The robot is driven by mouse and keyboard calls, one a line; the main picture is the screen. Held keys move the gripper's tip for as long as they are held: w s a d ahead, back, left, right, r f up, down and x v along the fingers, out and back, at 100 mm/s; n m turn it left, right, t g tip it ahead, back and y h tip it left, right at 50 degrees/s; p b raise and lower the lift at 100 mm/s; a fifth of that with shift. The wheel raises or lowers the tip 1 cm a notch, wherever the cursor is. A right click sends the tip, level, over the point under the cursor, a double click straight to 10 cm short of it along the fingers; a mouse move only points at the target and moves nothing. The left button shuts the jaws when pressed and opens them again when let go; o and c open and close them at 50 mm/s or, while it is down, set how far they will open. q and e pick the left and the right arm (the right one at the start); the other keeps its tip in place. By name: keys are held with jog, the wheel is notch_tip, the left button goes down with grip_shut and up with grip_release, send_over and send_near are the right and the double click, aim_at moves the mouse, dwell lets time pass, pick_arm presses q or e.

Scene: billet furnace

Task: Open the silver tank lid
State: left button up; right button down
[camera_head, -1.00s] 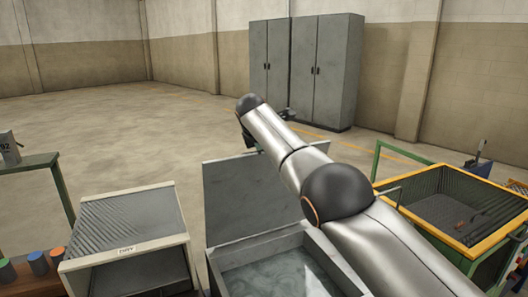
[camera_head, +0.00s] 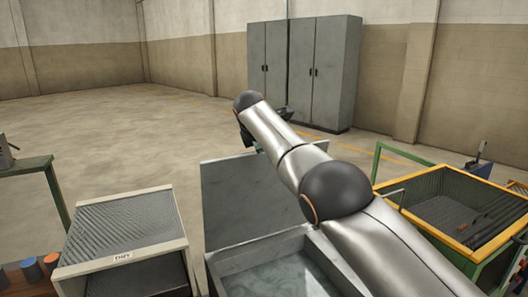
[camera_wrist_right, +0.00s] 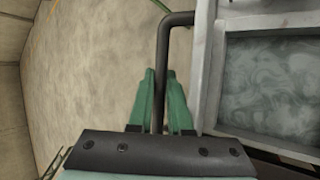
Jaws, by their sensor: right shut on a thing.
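The silver tank (camera_head: 240,257) is at the bottom middle of the head view, with grey swirling liquid inside. Its lid (camera_head: 232,205) stands raised, close to upright, at the tank's far side. My right arm crosses in front of the lid and tank and hides part of both. In the right wrist view my right gripper (camera_wrist_right: 160,78) has its green fingers on either side of a dark bent bar handle (camera_wrist_right: 163,42) and is shut on it. The tank's liquid (camera_wrist_right: 272,88) shows at the right there. My left gripper is not in view.
A grey bin with a label (camera_head: 122,257) stands left of the tank. A yellow-rimmed green bin (camera_head: 440,238) is at the right. Tall grey cabinets (camera_head: 303,72) stand by the back wall. Orange and blue cylinders (camera_head: 31,269) sit at the lower left. The floor behind is free.

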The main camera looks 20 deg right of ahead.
jog(key=shift+w+a+r+t, duration=0.15)
jog(key=shift+w+t, duration=0.15)
jog(key=shift+w, duration=0.2)
jog(key=shift+w+a+r+t, duration=0.15)
jog(key=shift+w+t, duration=0.15)
jog(key=shift+w, duration=0.15)
jog(key=c, duration=1.1)
grip_release()
jog(key=shift+f, duration=0.1)
jog(key=b+v, duration=0.3)
jog(key=b, duration=0.4)
jog(key=shift+s+r, duration=0.15)
jog(key=shift+r, duration=0.1)
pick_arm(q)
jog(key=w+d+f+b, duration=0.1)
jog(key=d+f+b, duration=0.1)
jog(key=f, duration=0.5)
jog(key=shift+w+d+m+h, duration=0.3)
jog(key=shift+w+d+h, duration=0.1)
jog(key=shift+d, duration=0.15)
pick_arm(e)
jog(key=shift+g, duration=0.4)
jog(key=v, duration=0.6)
jog(key=s+v, duration=0.1)
jog(key=v, duration=0.2)
jog(key=shift+s+d, duration=0.1)
jog(key=shift+s, duration=0.05)
